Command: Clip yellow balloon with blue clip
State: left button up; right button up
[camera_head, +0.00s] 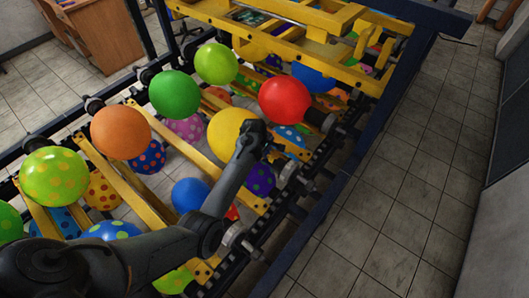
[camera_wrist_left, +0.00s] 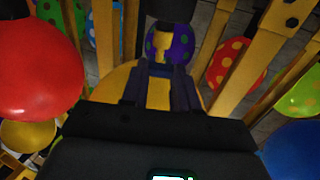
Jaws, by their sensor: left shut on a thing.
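The yellow balloon (camera_head: 222,133) sits on the machine right of the orange balloon, its right side partly hidden by my left gripper (camera_head: 256,138). In the left wrist view the yellow balloon (camera_wrist_left: 110,85) lies beyond and below the gripper, with a narrow yellow part (camera_wrist_left: 163,47) ahead of the fingertips. My left gripper (camera_wrist_left: 162,72) is shut on a dark bluish piece that looks like the blue clip; it is dim and mostly hidden between the fingers. I cannot tell whether it touches the narrow yellow part. My right gripper is not in view.
Green (camera_head: 174,95) and orange (camera_head: 121,132) balloons stand to the left. Yellow bars and the dark machine rail surround them. The tiled floor (camera_head: 410,190) at right is clear.

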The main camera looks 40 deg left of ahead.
aim_at(266, 152)
pick_arm(q)
jog(key=shift+w+f+b, duration=0.1)
jog(key=shift+f+b, duration=0.25)
jog(key=shift+f, duration=0.05)
jog(key=shift+r, duration=0.1)
jog(key=shift+p, duration=0.3)
dwell(0.4)
jog(key=shift+b+x, duration=0.75)
jog(key=shift+x, duration=0.4)
dwell(0.3)
jog(key=shift+f, duration=0.4)
dwell(0.4)
